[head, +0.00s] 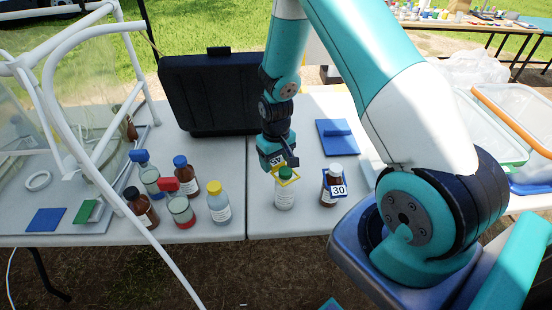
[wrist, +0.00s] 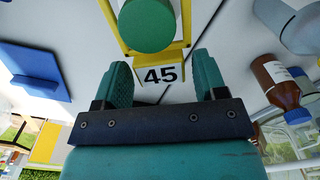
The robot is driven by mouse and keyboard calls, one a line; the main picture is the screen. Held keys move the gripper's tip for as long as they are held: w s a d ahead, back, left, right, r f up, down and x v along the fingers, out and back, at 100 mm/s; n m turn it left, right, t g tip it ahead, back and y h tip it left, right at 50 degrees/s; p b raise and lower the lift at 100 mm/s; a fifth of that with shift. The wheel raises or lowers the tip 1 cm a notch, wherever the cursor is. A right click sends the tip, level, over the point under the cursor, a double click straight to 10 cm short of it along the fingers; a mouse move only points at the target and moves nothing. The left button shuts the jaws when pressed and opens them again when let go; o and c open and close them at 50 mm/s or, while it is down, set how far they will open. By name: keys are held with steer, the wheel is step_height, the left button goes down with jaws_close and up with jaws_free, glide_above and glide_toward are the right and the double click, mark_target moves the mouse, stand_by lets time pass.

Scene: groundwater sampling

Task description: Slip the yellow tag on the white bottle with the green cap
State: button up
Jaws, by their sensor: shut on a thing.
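The white bottle with the green cap stands upright on the table in the head view (head: 284,197). Its green cap fills the top of the wrist view (wrist: 148,22). My gripper (head: 283,163) is just above and behind the bottle, pointing down. It is shut on the yellow tag (head: 289,180), holding its plate marked 45 between the fingers (wrist: 161,75). The yellow frame shows around the green cap in both views, slightly tilted in the head view. Whether it touches the bottle I cannot tell.
A brown bottle (head: 331,194) with a blue tag marked 30 stands close to the right. Several bottles, including a yellow-capped one (head: 219,207), stand to the left. A black case (head: 210,95) is behind, and a blue holder (head: 336,140) lies at the back right.

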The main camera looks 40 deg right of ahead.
steer(key=shift+f, duration=0.25)
steer(key=o, duration=0.8)
steer(key=shift+r, duration=0.1)
step_height(320, 180, up, 17)
steer(key=b, duration=0.2)
steer(key=shift+r, duration=0.15)
stand_by(0.4)
